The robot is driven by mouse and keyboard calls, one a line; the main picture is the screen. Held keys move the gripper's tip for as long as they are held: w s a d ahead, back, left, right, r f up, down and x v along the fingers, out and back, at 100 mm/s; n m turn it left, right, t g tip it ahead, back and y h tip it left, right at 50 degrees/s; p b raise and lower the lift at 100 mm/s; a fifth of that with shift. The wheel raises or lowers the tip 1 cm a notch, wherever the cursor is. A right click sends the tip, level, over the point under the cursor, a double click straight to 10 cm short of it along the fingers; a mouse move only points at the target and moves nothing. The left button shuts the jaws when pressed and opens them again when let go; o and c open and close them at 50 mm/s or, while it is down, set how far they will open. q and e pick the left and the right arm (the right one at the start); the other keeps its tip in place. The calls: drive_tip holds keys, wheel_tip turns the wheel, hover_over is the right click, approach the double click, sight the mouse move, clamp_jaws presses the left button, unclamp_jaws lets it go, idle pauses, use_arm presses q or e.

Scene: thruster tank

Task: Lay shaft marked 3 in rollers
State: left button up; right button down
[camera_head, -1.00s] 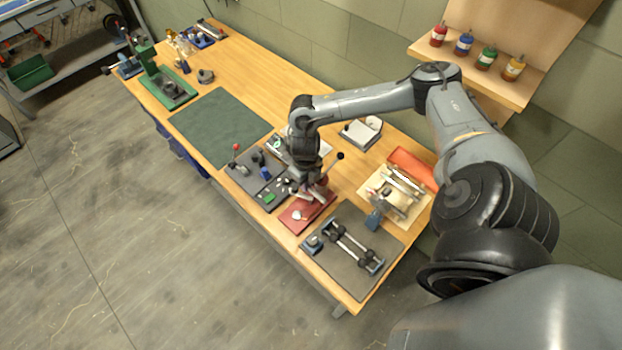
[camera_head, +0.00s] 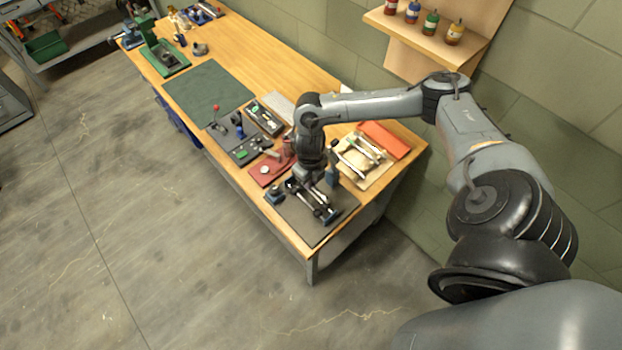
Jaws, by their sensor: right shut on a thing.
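The roller stand (camera_head: 326,213) sits on a dark mat (camera_head: 300,228) near the front right of the bench. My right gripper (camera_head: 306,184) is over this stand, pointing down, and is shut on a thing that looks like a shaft. The gripper and wrist hide most of it, and no number can be read. I cannot tell whether the shaft touches the rollers. A pale rack (camera_head: 363,168) with light bars stands behind and to the right of the gripper. My left gripper is out of view.
A red mat (camera_head: 262,178) with small parts lies left of the stand. Dark trays (camera_head: 243,152) with small parts and a red-knobbed lever lie farther left. An orange tray (camera_head: 385,140) lies behind the rack. The green mat (camera_head: 208,94) is clear.

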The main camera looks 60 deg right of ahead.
drive_tip(key=shift+w+f+b, duration=0.1)
drive_tip(key=shift+f+b, duration=0.35)
drive_tip(key=shift+f, duration=0.05)
wheel_tip(320, 180, down, 4)
drive_tip(key=b, duration=0.3)
drive_tip(key=shift+f+b, duration=1.4)
drive_tip(key=shift+f, duration=0.15)
drive_tip(key=c, duration=1)
unclamp_jaws()
